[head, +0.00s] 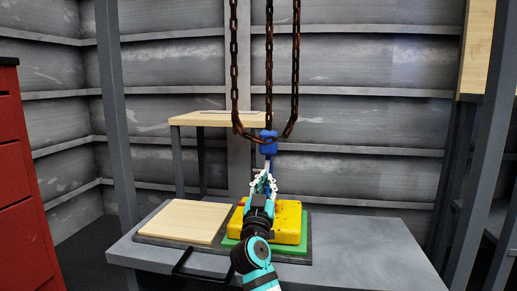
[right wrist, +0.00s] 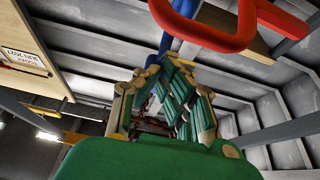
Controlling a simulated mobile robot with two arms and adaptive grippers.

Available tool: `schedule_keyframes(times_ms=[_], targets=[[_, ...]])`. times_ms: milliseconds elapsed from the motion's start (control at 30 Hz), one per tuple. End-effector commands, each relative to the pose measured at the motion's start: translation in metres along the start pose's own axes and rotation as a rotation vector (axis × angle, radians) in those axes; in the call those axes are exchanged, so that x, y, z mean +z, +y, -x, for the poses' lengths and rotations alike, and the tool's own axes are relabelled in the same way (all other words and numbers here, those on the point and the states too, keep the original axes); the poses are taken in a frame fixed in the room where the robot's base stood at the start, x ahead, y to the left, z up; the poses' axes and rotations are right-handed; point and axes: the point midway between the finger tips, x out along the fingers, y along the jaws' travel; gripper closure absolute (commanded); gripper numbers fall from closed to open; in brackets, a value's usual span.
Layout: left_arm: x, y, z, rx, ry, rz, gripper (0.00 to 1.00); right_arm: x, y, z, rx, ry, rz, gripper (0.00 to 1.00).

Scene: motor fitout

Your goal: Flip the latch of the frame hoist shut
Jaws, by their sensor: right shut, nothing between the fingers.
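The frame hoist hangs on rusty chains (head: 296,65), with a blue block (head: 268,136) and a blue hook below it, partly covered by my right gripper (head: 263,180). The gripper is shut and empty, beside the lower hook and above a yellow casing (head: 288,222). In the right wrist view, the closed fingers (right wrist: 163,85) point up toward the blue hook (right wrist: 181,22). A red curved bar (right wrist: 205,38), which looks like the latch, stands out from the blue hook above the fingers. I cannot tell whether the fingers touch it. My left gripper is not in view.
The yellow casing sits on a green plate (head: 304,240) on a grey bench (head: 372,236). A wooden board (head: 185,219) lies to its left. A red cabinet (head: 22,190) stands at far left. A wooden shelf (head: 200,119) is behind. The bench's right side is clear.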

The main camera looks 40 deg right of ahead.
Motion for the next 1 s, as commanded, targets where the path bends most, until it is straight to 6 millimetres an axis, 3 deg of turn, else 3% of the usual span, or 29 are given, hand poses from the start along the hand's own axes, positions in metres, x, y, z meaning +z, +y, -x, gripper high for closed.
schedule_keyframes(times_ms=[267,700,1000], targets=[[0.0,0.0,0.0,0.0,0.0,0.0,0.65,0.001,-0.001,0.002,-0.001,-0.001,0.0,1.0],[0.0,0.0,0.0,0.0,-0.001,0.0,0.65,0.003,-0.002,0.065,-0.002,-0.005,0.0,1.0],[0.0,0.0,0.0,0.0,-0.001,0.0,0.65,0.002,-0.002,0.075,-0.002,-0.003,0.001,1.0]])
